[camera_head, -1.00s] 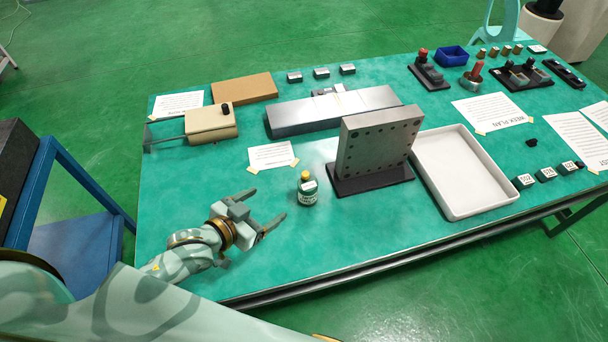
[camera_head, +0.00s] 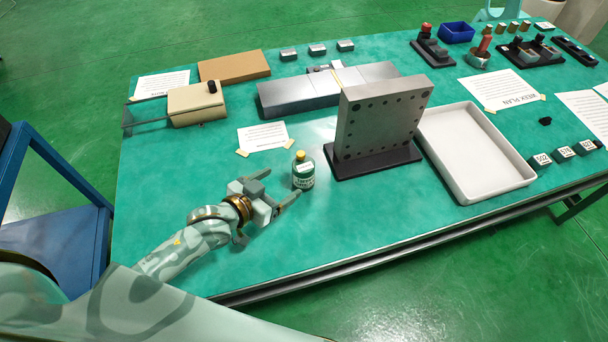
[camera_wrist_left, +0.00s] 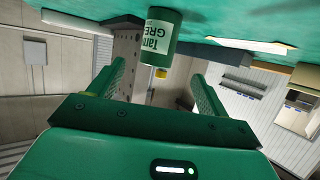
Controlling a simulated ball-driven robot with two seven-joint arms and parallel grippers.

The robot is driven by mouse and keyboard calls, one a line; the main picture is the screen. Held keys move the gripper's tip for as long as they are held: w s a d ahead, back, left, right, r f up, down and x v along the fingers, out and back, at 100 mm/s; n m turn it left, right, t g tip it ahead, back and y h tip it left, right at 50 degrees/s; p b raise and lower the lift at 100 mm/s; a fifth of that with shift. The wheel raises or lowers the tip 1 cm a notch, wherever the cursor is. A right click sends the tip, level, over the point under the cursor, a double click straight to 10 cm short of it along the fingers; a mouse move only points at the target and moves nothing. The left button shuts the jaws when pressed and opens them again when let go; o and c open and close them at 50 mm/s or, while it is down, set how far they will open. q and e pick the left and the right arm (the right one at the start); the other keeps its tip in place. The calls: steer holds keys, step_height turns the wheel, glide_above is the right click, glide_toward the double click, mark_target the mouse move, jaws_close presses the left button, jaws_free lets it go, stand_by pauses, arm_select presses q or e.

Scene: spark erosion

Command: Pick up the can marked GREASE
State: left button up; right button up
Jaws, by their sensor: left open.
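The GREASE can (camera_head: 303,171) is a small green can with a white label and a yellow cap. My right gripper is not in view.
An upright drilled metal plate (camera_head: 378,122) on a dark base stands close right of the can. A white tray (camera_head: 527,181) lies further right. A paper note (camera_head: 262,137) and a long steel block (camera_head: 285,98) lie behind. The table front left is clear.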

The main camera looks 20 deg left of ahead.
mark_target(303, 169)
arm_select(q)
steer(key=x, duration=0.3)
steer(key=shift+w+d+f+b, duration=0.1)
steer(key=shift+w+f+b, duration=0.15)
steer(key=shift+b, duration=0.15)
steer(key=shift+w+d+f, duration=0.1)
steer(key=shift+w+d, duration=0.15)
steer(key=shift+w, duration=0.3)
steer(key=b+x, duration=0.2)
steer(key=x, duration=0.3)
steer(key=shift+d, duration=0.2)
steer(key=shift+s+r, duration=0.1)
steer(key=shift+r, duration=0.15)
steer(key=c, duration=1.2)
